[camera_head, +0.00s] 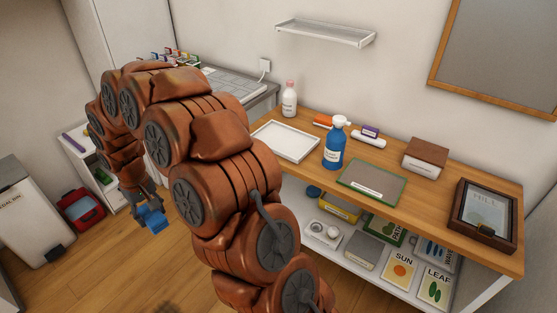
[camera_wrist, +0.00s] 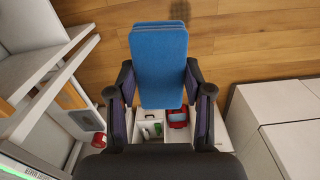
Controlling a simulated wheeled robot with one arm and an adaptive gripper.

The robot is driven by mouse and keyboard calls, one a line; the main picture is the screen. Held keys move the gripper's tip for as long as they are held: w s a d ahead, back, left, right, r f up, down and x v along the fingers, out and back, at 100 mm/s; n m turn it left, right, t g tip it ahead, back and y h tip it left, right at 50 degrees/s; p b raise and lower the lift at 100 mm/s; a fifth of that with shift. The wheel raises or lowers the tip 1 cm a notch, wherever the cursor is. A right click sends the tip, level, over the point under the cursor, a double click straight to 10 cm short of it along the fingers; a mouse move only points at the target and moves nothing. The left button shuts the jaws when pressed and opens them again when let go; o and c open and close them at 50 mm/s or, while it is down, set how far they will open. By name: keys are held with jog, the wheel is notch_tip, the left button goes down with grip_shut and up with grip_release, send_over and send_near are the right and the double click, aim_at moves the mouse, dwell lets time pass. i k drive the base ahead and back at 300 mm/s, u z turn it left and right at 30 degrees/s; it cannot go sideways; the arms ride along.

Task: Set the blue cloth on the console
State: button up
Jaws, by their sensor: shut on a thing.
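The blue cloth (camera_head: 153,219) is a folded block held in my gripper (camera_head: 146,205) at the left in the head view, over the floor and low beside the white shelf unit. In the wrist view the cloth (camera_wrist: 158,50) shows as a flat, rounded, layered pad between the two dark fingers of my gripper (camera_wrist: 159,88), which are shut on its sides. The console (camera_head: 425,208) is the long wood-topped unit at the right in the head view. The cloth is well apart from it. My arm hides part of the console's left end.
A white bin (camera_head: 30,210) and red box (camera_head: 82,208) stand at the left. Wood shows bare between mat and frame.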

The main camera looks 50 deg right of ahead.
aim_at(422, 203)
jog(key=u, duration=0.3)
jog(key=k, duration=1)
jog(key=z, duration=1.75)
